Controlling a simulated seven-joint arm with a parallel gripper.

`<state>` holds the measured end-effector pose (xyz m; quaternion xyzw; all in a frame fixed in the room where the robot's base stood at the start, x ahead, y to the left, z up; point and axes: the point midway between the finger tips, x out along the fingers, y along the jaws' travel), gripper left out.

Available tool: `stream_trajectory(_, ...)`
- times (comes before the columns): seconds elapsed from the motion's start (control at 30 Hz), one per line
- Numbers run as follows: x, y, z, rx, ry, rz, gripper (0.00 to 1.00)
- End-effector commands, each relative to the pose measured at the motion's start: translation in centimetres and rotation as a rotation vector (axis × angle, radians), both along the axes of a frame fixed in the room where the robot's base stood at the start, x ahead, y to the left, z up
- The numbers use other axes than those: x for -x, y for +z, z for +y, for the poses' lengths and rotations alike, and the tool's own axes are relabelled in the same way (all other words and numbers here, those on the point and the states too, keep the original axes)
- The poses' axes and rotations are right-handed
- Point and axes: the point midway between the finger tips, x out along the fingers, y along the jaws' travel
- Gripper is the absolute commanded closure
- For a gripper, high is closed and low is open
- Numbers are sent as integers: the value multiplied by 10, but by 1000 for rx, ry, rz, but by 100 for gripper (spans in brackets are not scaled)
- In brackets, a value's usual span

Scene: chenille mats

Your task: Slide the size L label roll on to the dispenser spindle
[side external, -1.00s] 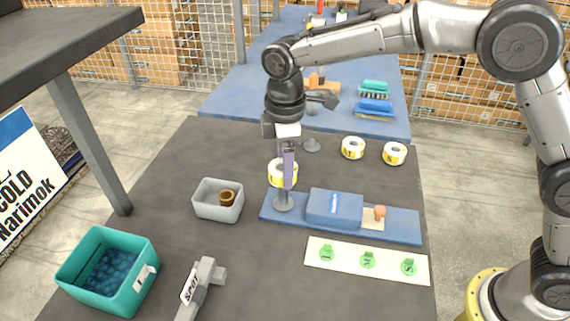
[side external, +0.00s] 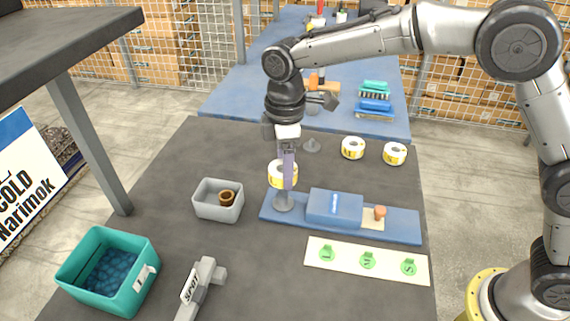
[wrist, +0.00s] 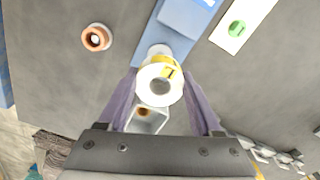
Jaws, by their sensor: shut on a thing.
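My gripper (side external: 286,178) points down with its purple fingers closed around a white label roll with yellow labels (side external: 274,174). The roll is above the round grey foot of the spindle (side external: 283,204), at the left end of the blue dispenser (side external: 335,207). A finger hides much of the spindle, so I cannot tell whether its tip is inside the roll's hole. Two other label rolls, (side external: 353,148) and (side external: 395,153), lie at the back right.
A grey bin (side external: 207,209) holding a brown ring stands left of the dispenser. A card with green L, M and S marks (side external: 340,259) lies in front. A teal crate (side external: 140,292) and a SPOT-marked tool (side external: 190,290) are nearer.

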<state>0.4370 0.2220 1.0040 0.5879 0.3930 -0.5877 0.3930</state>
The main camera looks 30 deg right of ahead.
Motion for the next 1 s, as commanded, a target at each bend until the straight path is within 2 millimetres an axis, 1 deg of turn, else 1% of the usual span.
stream_trajectory(1.0,0,-23,0,0,0,0,90)
